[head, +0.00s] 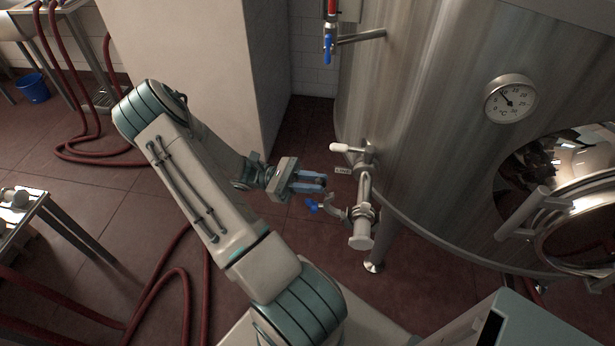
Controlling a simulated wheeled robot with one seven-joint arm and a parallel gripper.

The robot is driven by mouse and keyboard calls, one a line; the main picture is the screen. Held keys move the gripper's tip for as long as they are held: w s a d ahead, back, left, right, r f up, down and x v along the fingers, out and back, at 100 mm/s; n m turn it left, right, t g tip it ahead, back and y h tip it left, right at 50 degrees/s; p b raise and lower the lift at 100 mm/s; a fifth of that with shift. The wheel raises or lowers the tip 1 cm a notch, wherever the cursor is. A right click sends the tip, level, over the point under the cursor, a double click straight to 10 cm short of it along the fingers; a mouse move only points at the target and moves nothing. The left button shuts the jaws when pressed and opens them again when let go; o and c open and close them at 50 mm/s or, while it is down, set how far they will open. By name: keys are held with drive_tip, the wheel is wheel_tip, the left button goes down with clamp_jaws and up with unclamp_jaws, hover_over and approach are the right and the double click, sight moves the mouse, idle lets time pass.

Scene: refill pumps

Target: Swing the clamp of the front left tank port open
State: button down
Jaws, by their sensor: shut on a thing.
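The front left tank port (360,232) is a short steel pipe end below a valve with a white handle (345,148). Its steel clamp (335,213) stands out to the left of the pipe, with a blue wing nut (312,206) at the outer end. My gripper (322,183) reaches in from the left, fingers pointing right, just above the wing nut in the picture. It is shut on the clamp, though the exact place of contact is not clear from this view.
The steel tank (430,130) fills the right side, with a temperature gauge (510,99) and a round hatch (575,210). A blue-handled valve (329,45) is above. Red hoses (172,280) lie on the floor. A steel table (45,215) stands at the left.

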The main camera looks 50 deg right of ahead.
drive_tip(key=shift+w+a+f, duration=0.1)
drive_tip(key=shift+f, duration=0.1)
idle(0.3)
drive_tip(key=c, duration=1.3)
unclamp_jaws()
drive_tip(key=b+v, duration=0.2)
drive_tip(key=v, duration=1.1)
drive_tip(key=shift+w+f+b, duration=0.25)
drive_tip(key=shift+w+b, duration=0.05)
drive_tip(key=shift+b, duration=0.1)
